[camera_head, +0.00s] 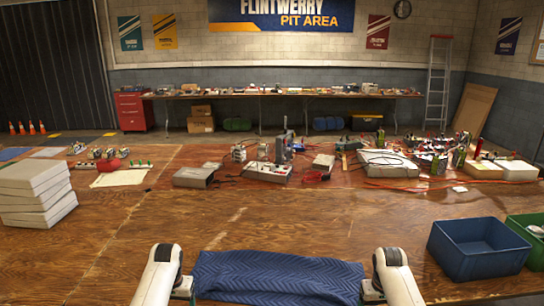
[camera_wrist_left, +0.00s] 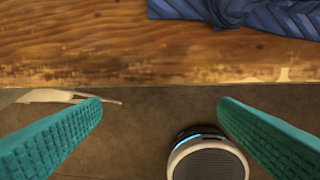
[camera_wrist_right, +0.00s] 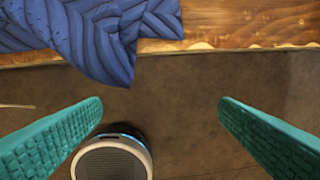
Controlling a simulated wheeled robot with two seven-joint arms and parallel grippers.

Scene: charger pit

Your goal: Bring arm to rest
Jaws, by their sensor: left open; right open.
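My left arm (camera_head: 160,275) and right arm (camera_head: 397,276) come in at the bottom of the head view, on either side of a dark blue quilted cloth. Their fingertips are hidden there. In the left wrist view my left gripper (camera_wrist_left: 160,115) has its teal fingers wide apart with nothing between them, over the floor in front of the table edge. In the right wrist view my right gripper (camera_wrist_right: 160,115) is likewise open and empty over the floor, below the table edge and cloth.
The blue cloth (camera_head: 275,276) lies at the wooden table's (camera_head: 290,215) front edge. A blue bin (camera_head: 478,250) and a green bin (camera_head: 528,240) stand at the right. Stacked grey boxes (camera_head: 36,192) stand at the left. Several devices and tools cover the far side; the middle is clear.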

